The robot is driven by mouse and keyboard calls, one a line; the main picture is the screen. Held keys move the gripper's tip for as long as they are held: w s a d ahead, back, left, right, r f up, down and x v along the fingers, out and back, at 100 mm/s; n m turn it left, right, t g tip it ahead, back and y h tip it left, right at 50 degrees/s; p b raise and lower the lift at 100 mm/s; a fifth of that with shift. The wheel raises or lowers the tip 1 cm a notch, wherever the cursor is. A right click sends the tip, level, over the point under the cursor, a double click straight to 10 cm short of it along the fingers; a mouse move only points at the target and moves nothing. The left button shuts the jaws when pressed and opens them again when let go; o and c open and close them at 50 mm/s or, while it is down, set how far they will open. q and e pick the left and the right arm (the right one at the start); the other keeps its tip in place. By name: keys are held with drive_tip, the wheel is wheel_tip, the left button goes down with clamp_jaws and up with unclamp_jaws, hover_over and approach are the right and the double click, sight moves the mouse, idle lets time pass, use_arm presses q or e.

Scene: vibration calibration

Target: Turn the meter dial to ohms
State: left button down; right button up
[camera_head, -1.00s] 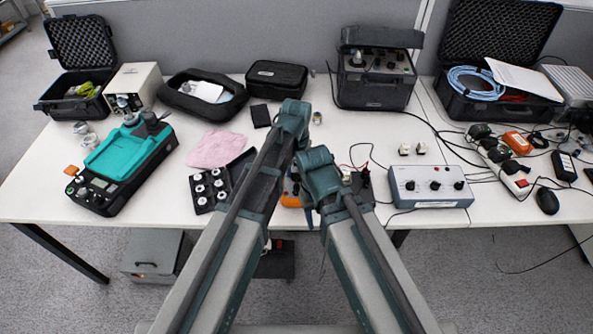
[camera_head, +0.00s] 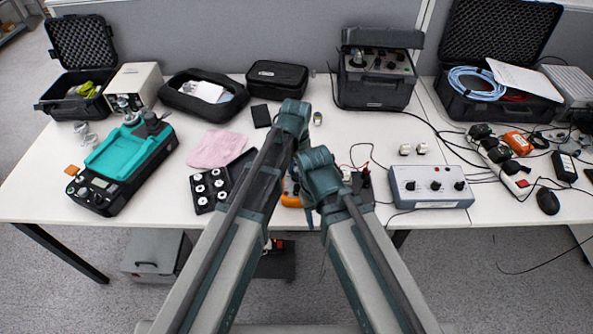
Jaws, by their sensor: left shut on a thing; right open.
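The orange meter (camera_head: 289,200) lies near the table's front edge, mostly hidden behind my two arms. Its dial cannot be made out. My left gripper (camera_head: 293,118) is at the end of the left arm, over the middle of the table. My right gripper (camera_head: 318,166) is lower in the picture, just right of the meter.
A black tray of round weights (camera_head: 209,190) lies left of my arms, beside a pink cloth (camera_head: 217,149). A grey box with knobs (camera_head: 431,187) stands to the right. A teal-topped instrument (camera_head: 125,160) is at the left. Cables and a power strip crowd the right side.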

sight(296, 173)
use_arm(q)
drive_tip(key=shift+m, duration=0.5)
drive_tip(key=shift+c, duration=2.1)
unclamp_jaws()
drive_tip(key=shift+r, duration=0.15)
wheel_tip(296, 173, up, 14)
drive_tip(key=p, duration=1.4)
drive_tip(key=shift+f, duration=0.2)
